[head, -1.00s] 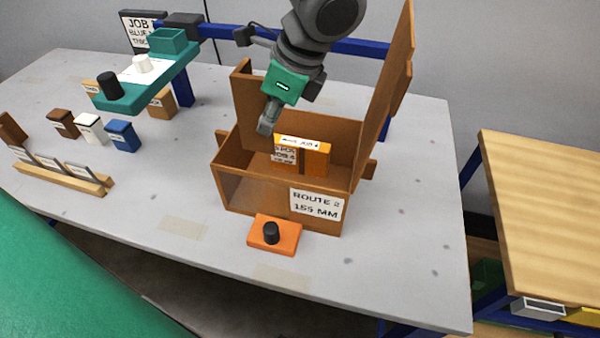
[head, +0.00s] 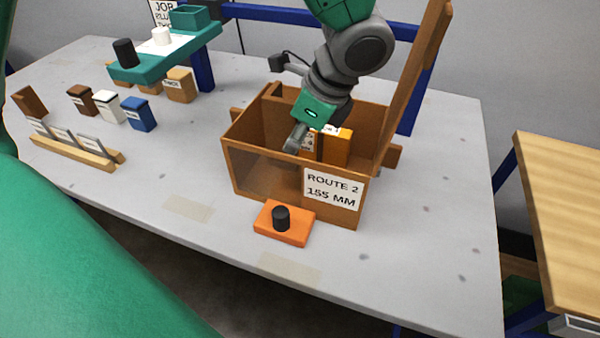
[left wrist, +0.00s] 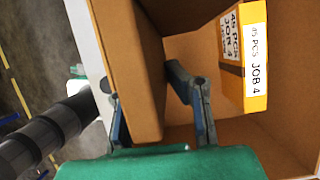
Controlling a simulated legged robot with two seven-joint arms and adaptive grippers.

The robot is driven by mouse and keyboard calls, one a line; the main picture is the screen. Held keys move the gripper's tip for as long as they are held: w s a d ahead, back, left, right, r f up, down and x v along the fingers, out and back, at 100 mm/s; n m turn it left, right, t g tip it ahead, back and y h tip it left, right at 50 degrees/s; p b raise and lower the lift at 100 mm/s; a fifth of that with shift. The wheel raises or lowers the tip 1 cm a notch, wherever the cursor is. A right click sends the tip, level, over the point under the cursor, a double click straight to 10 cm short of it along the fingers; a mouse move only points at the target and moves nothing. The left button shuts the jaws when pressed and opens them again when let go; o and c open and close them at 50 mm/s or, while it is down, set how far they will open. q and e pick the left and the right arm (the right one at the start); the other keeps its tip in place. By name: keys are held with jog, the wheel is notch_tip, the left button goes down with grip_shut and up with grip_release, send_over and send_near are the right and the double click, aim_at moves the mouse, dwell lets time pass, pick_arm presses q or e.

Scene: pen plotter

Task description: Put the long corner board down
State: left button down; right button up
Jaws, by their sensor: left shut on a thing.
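My left gripper (head: 296,138) reaches down into the open brown box (head: 265,178) labelled ROUTE 2, 155 MM. The long corner board (head: 272,98) is brown and stands at the box's back left, its top a little above the box rim. In the left wrist view the fingers (left wrist: 158,108) are shut on a brown board (left wrist: 132,65). Its lower end is hidden by the box wall and my gripper. An orange carton (head: 338,146) is in the box, right of my gripper; its JOB 4 label shows in the left wrist view (left wrist: 256,60). My right gripper is out of view.
A tall brown panel (head: 415,80) rises at the box's right side. An orange block with a black knob (head: 283,222) sits in front. A teal tray (head: 165,62) and small coloured boxes (head: 138,114) stand left. The table's front right (head: 420,250) is clear.

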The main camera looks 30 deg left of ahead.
pick_arm(q)
notch_tip(320, 180, down, 3)
jog(key=shift+f+b, duration=0.15)
jog(key=shift+b, duration=0.15)
jog(key=b+x, duration=0.1)
jog(key=x, duration=0.3)
jog(key=shift+w+f, duration=0.15)
jog(key=shift+f, duration=0.05)
jog(key=shift+d+r, duration=0.1)
jog(key=shift+d, duration=0.1)
jog(key=c, duration=1.9)
grip_release()
jog(key=shift+d, duration=0.25)
jog(key=shift+o, duration=0.2)
jog(key=shift+d, duration=0.2)
jog(key=shift+a+r, duration=0.1)
jog(key=shift+r, duration=0.25)
notch_tip(320, 180, up, 4)
jog(key=p, duration=0.2)
notch_tip(320, 180, up, 6)
send_over(298, 151)
jog(key=w+d, duration=0.1)
jog(key=d, duration=0.2)
jog(key=shift+r+p, duration=0.2)
jog(key=shift+p, duration=0.25)
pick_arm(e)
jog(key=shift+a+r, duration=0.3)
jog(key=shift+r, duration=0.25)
